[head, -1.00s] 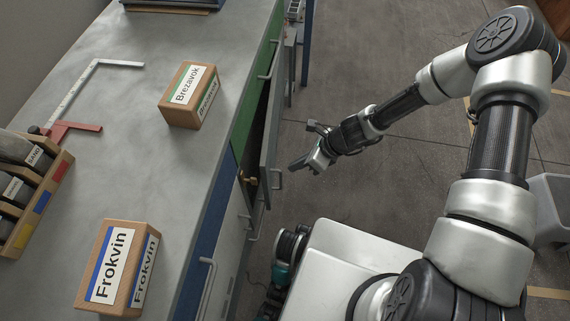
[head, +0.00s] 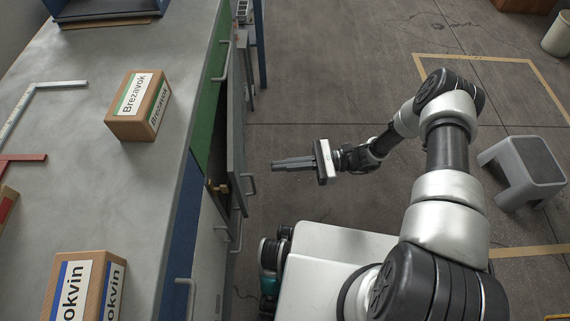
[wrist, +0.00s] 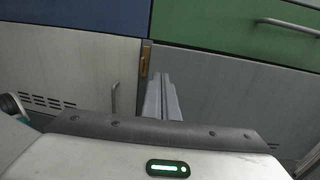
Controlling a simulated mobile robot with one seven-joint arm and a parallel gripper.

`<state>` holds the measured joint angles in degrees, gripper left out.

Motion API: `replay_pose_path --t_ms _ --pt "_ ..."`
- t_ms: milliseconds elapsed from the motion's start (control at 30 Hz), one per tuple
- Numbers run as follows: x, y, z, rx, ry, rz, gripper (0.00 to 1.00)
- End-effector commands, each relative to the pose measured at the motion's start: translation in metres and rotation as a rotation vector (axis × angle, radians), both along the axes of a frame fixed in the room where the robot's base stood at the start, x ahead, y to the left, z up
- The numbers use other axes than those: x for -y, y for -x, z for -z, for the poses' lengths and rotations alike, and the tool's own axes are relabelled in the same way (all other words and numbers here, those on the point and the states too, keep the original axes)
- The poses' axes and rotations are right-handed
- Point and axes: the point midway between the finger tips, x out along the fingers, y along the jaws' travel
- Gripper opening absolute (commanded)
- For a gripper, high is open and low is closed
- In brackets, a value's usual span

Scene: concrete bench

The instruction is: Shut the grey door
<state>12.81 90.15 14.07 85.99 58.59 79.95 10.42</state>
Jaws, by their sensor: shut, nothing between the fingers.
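The grey door (head: 237,150) stands ajar on the front of the bench cabinet in the head view, with its handle (head: 250,184) near its free edge. In the wrist view the grey door (wrist: 235,95) fills the right side below a green drawer, with a dark gap at its left edge. A brown object (wrist: 146,60) shows in that gap. My gripper (head: 276,164) is shut and empty. Its fingers point at the door's outer face, apart from it in the head view. In the wrist view my fingers (wrist: 160,84) overlap the door near its free edge.
Cartons marked Brezavok (head: 139,106) and Frokvin (head: 84,288) stand on the bench top (head: 150,190). A closed neighbouring grey door (wrist: 60,70) is left of the gap. A grey step stool (head: 525,170) stands at right.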

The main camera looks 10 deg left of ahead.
Motion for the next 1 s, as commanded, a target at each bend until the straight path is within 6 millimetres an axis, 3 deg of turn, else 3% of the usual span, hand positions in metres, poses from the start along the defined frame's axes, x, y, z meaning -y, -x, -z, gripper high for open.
replay_pose_path --t_ms 200,433,600,1000 --pt "-0.047 0.016 0.001 -0.001 0.0 -0.004 0.0" --pt "-0.082 0.026 0.001 -0.001 0.001 -0.003 0.0" --pt "-0.093 0.029 0.001 0.0 0.002 -0.001 0.0" --pt "-0.096 0.03 0.0 -0.001 0.0 0.004 0.0"
